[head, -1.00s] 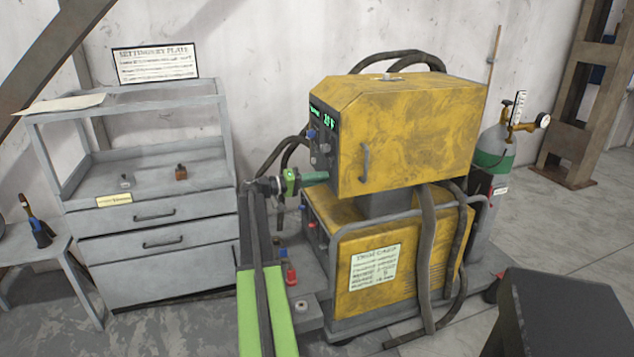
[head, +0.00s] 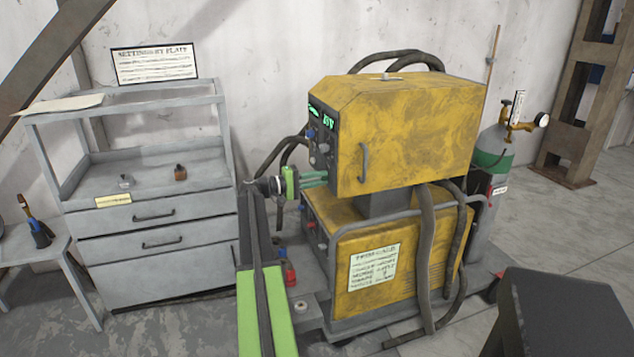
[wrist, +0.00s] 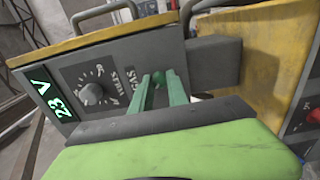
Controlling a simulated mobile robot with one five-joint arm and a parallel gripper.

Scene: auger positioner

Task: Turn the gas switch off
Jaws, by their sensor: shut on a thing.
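The yellow welding machine (head: 415,135) has a dark front panel (wrist: 105,85) with a lit "23 V" display (wrist: 52,100) and a round knob (wrist: 92,94). A "GAS" label shows on the panel beside my green fingers in the wrist view. My gripper (head: 326,177) is at the lower part of this panel, and it also shows in the wrist view (wrist: 161,80). Its two fingers point at the panel and are shut on the gas switch. The switch is mostly hidden between the fingertips, and its position cannot be told.
A grey drawer cabinet (head: 160,262) with a settings plate (head: 155,62) on top stands at the left. A gas cylinder (head: 492,160) with a gauge stands behind the machine at the right. Hoses (head: 428,250) hang at the machine's side.

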